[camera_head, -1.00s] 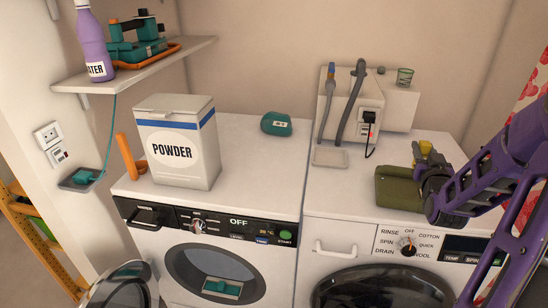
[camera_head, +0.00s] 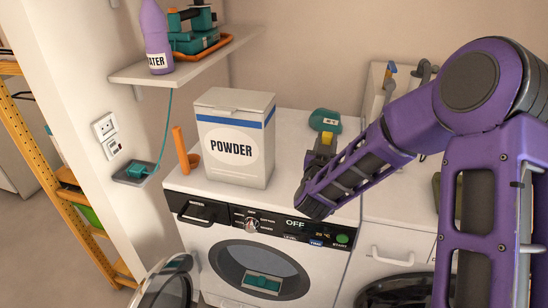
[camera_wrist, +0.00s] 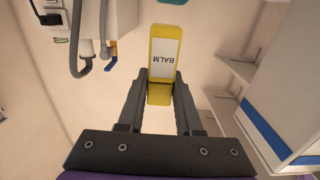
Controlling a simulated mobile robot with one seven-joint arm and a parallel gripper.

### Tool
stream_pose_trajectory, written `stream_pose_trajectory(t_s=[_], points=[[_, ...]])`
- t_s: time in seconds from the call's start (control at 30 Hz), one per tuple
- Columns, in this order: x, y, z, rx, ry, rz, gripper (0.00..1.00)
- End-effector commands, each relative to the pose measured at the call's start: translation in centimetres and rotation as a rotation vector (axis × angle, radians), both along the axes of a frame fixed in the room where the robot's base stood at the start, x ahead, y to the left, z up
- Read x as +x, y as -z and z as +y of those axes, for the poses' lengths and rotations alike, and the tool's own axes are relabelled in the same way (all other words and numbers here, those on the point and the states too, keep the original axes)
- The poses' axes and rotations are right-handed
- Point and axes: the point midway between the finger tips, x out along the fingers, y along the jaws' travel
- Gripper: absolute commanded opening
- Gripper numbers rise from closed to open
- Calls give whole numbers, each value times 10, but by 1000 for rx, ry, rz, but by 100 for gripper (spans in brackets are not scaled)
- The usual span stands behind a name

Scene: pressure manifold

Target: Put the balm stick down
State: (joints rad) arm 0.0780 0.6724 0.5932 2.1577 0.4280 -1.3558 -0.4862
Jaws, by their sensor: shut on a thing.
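The balm stick (camera_head: 326,138) is a small yellow block, partly hidden by my gripper in the head view. In the wrist view, the balm stick (camera_wrist: 165,50) sticks out beyond the fingers, its white BALM label upside down. My gripper (camera_head: 318,158) is shut on its near end; the fingertips (camera_wrist: 160,90) press it from both sides in the wrist view. It is over the left machine's white top (camera_head: 291,140), right of the powder box (camera_head: 232,165). I cannot tell whether the stick touches the top.
A teal item (camera_head: 325,119) lies behind the stick. An orange holder (camera_head: 183,152) stands left of the powder box. A shelf (camera_head: 150,73) with a purple bottle (camera_head: 155,35) is at upper left. Some bare white top shows between the box and my gripper.

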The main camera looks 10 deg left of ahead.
Motion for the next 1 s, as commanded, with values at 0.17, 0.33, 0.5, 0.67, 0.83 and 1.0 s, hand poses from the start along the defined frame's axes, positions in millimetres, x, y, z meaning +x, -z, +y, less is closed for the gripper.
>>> stream_pose_trajectory(t_s=[0.17,0.33,0.5,0.67,0.83,1.0], points=[[-4,20,11,1,-4,4,0],[-4,49,10,1,-3,3,0],[-4,63,10,1,-4,0,0],[-4,86,10,1,-4,3,0],[-4,101,10,1,-4,0,0],[-4,101,10,1,-5,-2,0]])
